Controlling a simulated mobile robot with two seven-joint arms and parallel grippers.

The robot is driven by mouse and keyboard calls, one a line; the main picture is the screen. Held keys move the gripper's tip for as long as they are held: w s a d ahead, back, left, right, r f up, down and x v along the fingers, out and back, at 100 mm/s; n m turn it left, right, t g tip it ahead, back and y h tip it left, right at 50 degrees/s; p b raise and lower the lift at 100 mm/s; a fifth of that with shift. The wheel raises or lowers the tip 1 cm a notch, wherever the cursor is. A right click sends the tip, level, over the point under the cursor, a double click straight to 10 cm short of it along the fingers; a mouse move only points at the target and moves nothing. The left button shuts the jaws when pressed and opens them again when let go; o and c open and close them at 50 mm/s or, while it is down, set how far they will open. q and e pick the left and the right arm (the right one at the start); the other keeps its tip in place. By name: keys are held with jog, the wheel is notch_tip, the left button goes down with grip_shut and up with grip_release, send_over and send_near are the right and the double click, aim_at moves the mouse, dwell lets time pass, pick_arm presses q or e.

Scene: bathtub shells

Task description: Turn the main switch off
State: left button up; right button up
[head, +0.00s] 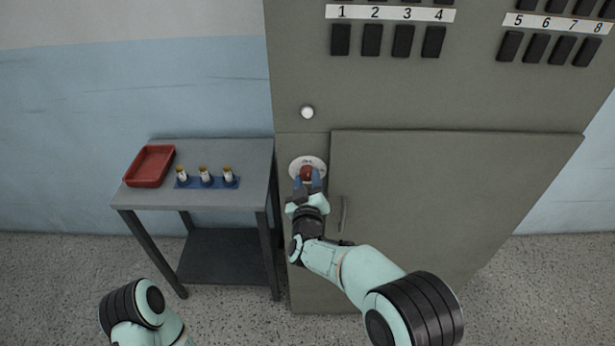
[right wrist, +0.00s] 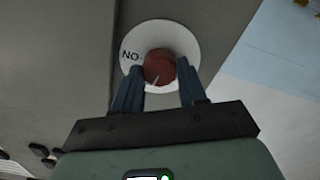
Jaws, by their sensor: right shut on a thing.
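The main switch is a red knob (head: 306,172) on a round white plate (head: 294,165), on the grey cabinet's front left of the lower door. In the right wrist view, the knob (right wrist: 159,66) has a pale mark on its face, and the plate (right wrist: 187,37) carries letters that appear as "NO" at its left. My right gripper (head: 307,181) is shut on the knob, one blue finger on each side. The fingers hide part of the plate. My left arm shows at the bottom left of the head view, but its gripper is out of view.
The grey cabinet (head: 300,60) has numbered black switches (head: 403,41) above and a round white button (head: 307,112). Its lower door (head: 460,200) has a handle (head: 344,213). At left, a grey table (head: 255,160) holds a red tray (head: 150,166) and several fuse-like parts (head: 205,175) on a blue rack.

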jog(key=shift+n+p, duration=0.4)
jog(key=shift+n, duration=0.7)
jog(key=o, duration=1.1)
jog(key=shift+c, duration=0.2)
jog(key=s+b, duration=0.2)
jog(key=s, duration=1.1)
jog(key=shift+s, duration=0.25)
